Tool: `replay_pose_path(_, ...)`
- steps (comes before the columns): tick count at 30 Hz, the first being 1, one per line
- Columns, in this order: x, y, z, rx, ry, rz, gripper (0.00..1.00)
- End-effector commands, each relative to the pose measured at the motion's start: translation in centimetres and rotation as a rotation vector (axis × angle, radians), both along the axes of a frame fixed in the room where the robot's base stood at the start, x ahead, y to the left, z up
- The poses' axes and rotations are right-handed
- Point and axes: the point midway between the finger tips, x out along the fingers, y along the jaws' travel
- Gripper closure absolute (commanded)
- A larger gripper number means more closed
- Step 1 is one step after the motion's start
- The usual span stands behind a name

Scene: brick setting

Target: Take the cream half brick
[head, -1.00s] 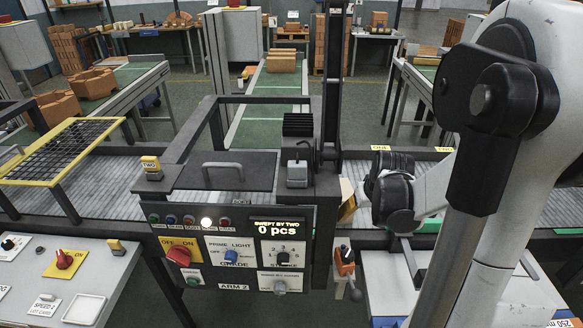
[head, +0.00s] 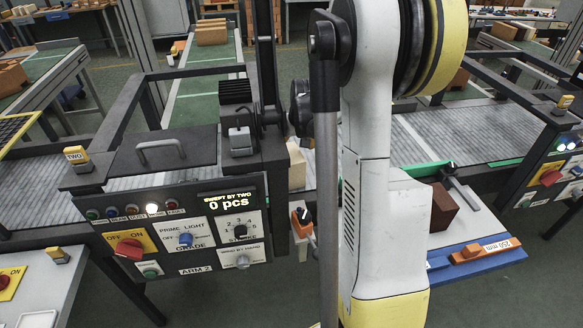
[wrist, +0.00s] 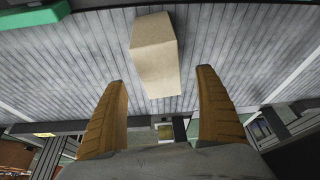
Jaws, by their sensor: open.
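The cream half brick (wrist: 155,52) lies on the grey slatted conveyor in the wrist view, ahead of and between my fingertips. My gripper (wrist: 161,80) is open, with its two brown ribbed fingers wide apart and nothing between them. The brick's near end is close to the line between the fingertips, but I see no contact. In the head view, a cream block (head: 297,165) shows just right of the control box, partly hidden by my arm. My gripper is hidden there behind the arm.
The control panel (head: 180,235) with its dark frame stands left of the cream block. An orange-handled lever (head: 303,222) is below the block. A red-brown brick (head: 443,208) sits on a white bench with a blue edge at right. The conveyor (head: 450,135) is clear at right.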

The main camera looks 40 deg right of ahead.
Motion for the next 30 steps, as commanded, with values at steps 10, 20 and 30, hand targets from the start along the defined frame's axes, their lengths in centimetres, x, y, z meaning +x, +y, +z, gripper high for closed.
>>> replay_pose_path(10, 1.5, -0.7, -4.2, 0.000, 0.000, 0.000, 0.17)
replay_pose_path(20, 1.5, -0.7, -4.1, 0.000, 0.000, 0.000, 0.17)
replay_pose_path(30, 1.5, -0.6, -4.6, 0.000, 0.000, 0.000, 0.17)
